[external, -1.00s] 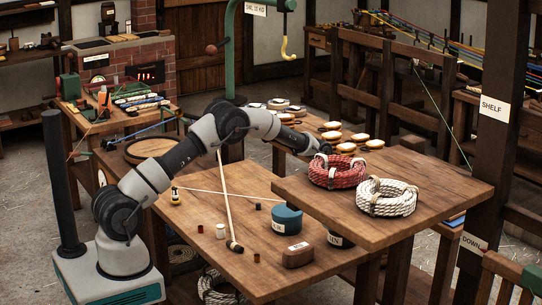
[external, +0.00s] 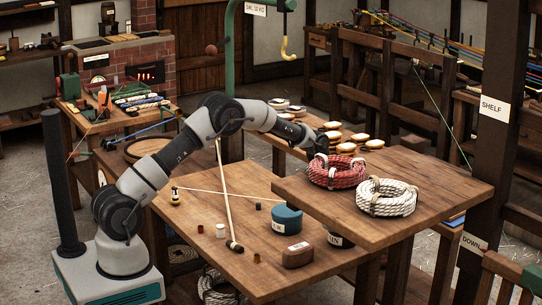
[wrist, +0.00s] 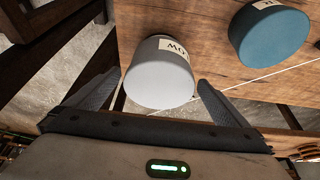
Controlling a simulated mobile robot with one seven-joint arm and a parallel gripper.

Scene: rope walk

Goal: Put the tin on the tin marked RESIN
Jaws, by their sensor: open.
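In the wrist view a pale grey tin (wrist: 158,78) with a cream label, partly read as OW upside down, stands between the fingers of my gripper (wrist: 157,86). The fingers are open, one on each side; I cannot tell whether they touch it. A blue tin (wrist: 272,38) lies to its right, its label cut off. In the external view a blue tin (external: 287,219) with an unreadable label stands on the bench. Beside it, a dark tin (external: 335,240) with a label ending in IN is partly hidden by the raised board. My fingertips are hidden there.
The raised board (external: 440,205) carries a red rope coil (external: 337,171) and a white rope coil (external: 386,197), near my arm. A brown block (external: 297,256) and small spools lie on the bench (external: 190,225). A cord and a stick cross it.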

